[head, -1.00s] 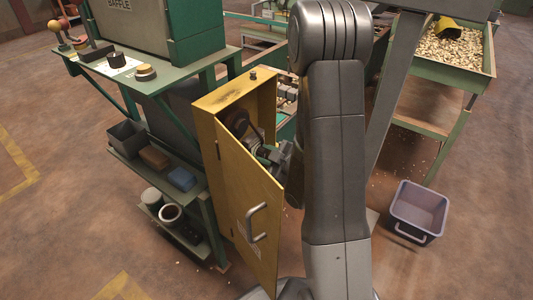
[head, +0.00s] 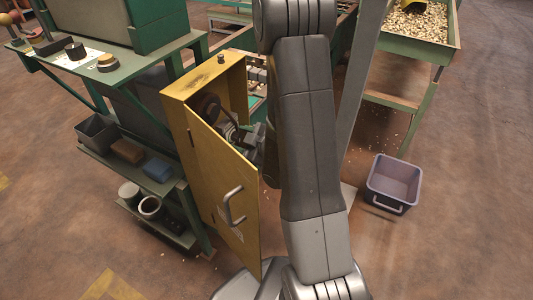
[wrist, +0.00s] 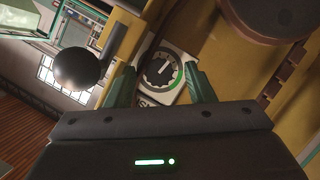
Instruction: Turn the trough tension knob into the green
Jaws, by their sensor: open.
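In the wrist view a dark round knob (wrist: 160,71) with a pale pointer sits on a white dial plate (wrist: 147,101). A green arc runs along the dial's right and lower side; I cannot tell exactly where the pointer stands against it. My gripper (wrist: 158,75) is open, its green fingers on either side of the knob with gaps between. I cannot tell its distance from the dial. In the head view the yellow cabinet (head: 177,101) has its door (head: 222,185) standing open. My arm hides most of the gripper and the knob there.
In the wrist view a black ball-ended lever (wrist: 80,68) is left of the dial and a dark round part (wrist: 268,14) is upper right. In the head view a green bench (head: 150,73) stands left, and a grey bin (head: 394,181) is on the floor at right.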

